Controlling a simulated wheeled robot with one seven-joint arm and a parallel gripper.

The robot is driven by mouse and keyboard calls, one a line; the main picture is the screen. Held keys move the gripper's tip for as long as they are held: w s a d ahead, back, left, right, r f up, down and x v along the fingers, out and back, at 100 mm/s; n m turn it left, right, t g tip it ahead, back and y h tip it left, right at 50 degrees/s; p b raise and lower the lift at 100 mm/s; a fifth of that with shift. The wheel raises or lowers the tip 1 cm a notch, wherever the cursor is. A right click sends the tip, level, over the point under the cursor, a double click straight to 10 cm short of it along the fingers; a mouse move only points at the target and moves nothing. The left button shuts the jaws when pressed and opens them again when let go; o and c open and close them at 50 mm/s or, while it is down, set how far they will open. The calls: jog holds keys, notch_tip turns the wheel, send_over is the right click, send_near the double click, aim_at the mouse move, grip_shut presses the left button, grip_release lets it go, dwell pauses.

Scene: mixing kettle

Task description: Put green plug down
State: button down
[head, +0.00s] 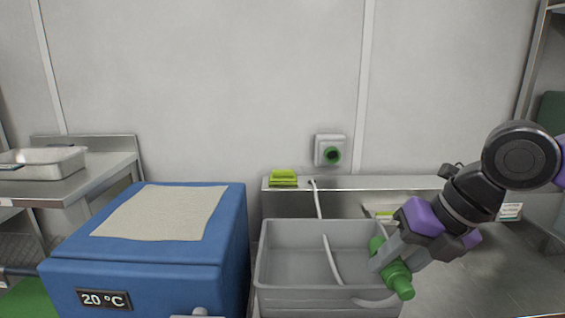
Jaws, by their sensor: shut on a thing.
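The green plug (400,280) is at the lower right of the head view, tilted, with its thick end toward the bottom right. My gripper (385,262) is shut on the green plug, above the right side of a grey bin (283,290). A pale cable runs from the shelf down into the bin, and a light curved piece shows below the plug; I cannot tell whether they join. A white wall socket (329,150) with a green and dark round face is on the wall behind. The gripper hides part of the plug and of the bin's right wall.
A blue box (145,265) with a beige cloth (165,213) on top and a 20 °C display stands left of the bin. A narrow steel shelf (380,183) behind the bin bears yellow-green pads (283,178). A steel table (100,172) with a metal tray is at the far left.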

jog(key=shift+s+n, duration=0.15)
jog(key=shift+n, duration=0.25)
jog(key=n, duration=0.1)
jog(key=d+n+g, duration=0.1)
jog(key=n+y, duration=0.1)
jog(key=shift+d+f+g, duration=0.25)
jog(key=shift+g, duration=0.15)
jog(key=d+f+n+g+h, duration=0.35)
jog(key=f+n, duration=0.55)
jog(key=n, duration=0.3)
jog(key=d+f+n+g+h, duration=0.35)
jog(key=f+n, duration=0.55)
jog(key=n, duration=0.4)
jog(key=s+a+f+n+h, duration=0.1)
jog(key=s+a+f+n, duration=0.1)
jog(key=f, duration=0.4)
jog(key=s+a+f+n+t, duration=0.1)
jog(key=s+a+f+n, duration=0.2)
jog(key=s+f, duration=0.2)
jog(key=s+a+f+n+t+h, duration=0.1)
jog(key=s+a+f+n, duration=0.1)
jog(key=f, duration=0.7)
jog(key=shift+s+a+n+h, duration=0.15)
jog(key=shift+s+n+h, duration=0.25)
jog(key=shift+s, duration=0.55)
